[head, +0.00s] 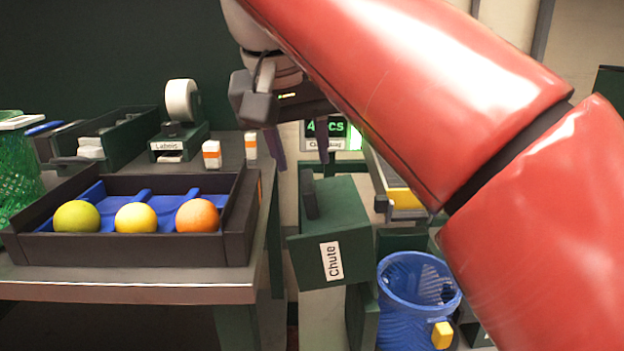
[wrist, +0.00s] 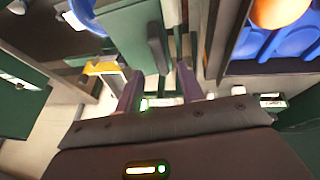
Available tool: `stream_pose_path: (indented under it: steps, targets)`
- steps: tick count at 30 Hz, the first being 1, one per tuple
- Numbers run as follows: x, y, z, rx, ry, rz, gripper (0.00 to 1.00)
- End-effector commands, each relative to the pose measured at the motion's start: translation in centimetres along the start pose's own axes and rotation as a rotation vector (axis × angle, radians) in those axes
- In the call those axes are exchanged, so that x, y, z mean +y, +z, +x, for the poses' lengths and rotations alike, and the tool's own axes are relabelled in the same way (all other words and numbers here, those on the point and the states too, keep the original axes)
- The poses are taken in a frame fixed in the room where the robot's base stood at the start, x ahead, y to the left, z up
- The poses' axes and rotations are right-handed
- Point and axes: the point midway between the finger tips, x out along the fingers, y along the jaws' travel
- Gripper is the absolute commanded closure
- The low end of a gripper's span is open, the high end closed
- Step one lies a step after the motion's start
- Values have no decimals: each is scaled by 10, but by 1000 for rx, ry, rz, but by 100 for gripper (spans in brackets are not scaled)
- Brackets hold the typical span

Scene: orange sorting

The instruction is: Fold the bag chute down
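The green bag chute (head: 350,215), with a white "Chute" label on its front, stands right of the table. A dark upright handle (head: 310,195) rises from its top left side. In the wrist view the green chute panel (wrist: 128,30) and its handle (wrist: 156,48) lie beyond the fingers. My gripper (head: 299,158) is above and behind the handle in the head view, with its fingers apart. Nothing is between the fingers in the wrist view (wrist: 158,92); I see no contact with the handle. A blue mesh bag (head: 410,310) with a yellow tag hangs below right of the chute.
A dark tray (head: 130,250) holding three fruits sits on the table (head: 130,292) at left. A label dispenser (head: 180,145) and two small orange-white bottles (head: 212,154) stand behind it. A green-lit display (head: 335,130) is behind my gripper. My red arm covers the upper right.

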Motion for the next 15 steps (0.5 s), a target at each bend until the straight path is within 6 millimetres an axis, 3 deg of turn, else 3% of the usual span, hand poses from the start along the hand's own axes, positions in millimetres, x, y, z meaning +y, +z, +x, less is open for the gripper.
stream_pose_path:
  steps: [7, 15]
  targets:
    - [0, 2, 44, -3, 0, -2, 62]
    - [0, 1, 65, -1, -1, -1, 62]
